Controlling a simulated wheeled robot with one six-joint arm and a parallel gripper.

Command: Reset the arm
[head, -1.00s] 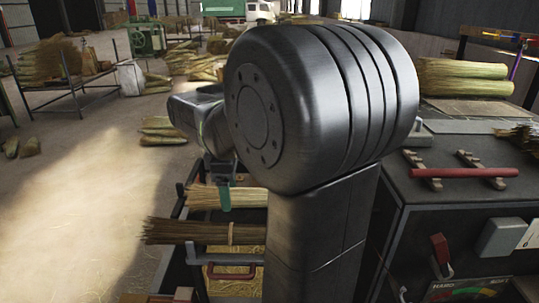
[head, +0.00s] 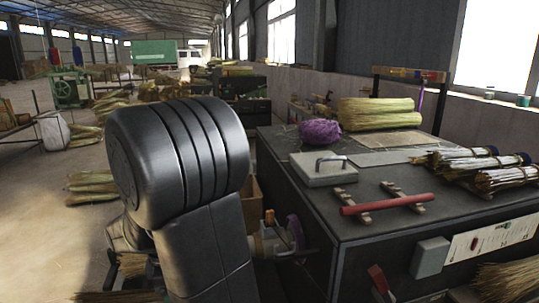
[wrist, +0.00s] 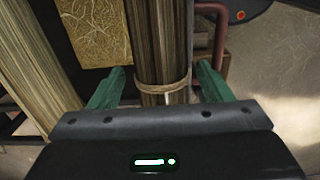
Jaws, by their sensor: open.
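My gripper (wrist: 160,90) shows in the wrist view with its two green fingers apart. A dark brown straw bundle (wrist: 158,40), tied with a light band (wrist: 163,88), lies between the fingers. A gap shows on either side of it, so the fingers do not grip it. A paler straw bundle (wrist: 30,75) lies to the left of the left finger. In the head view my arm stands at the lower left and hides my gripper.
Straw piles (head: 92,182) lie on the left floor.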

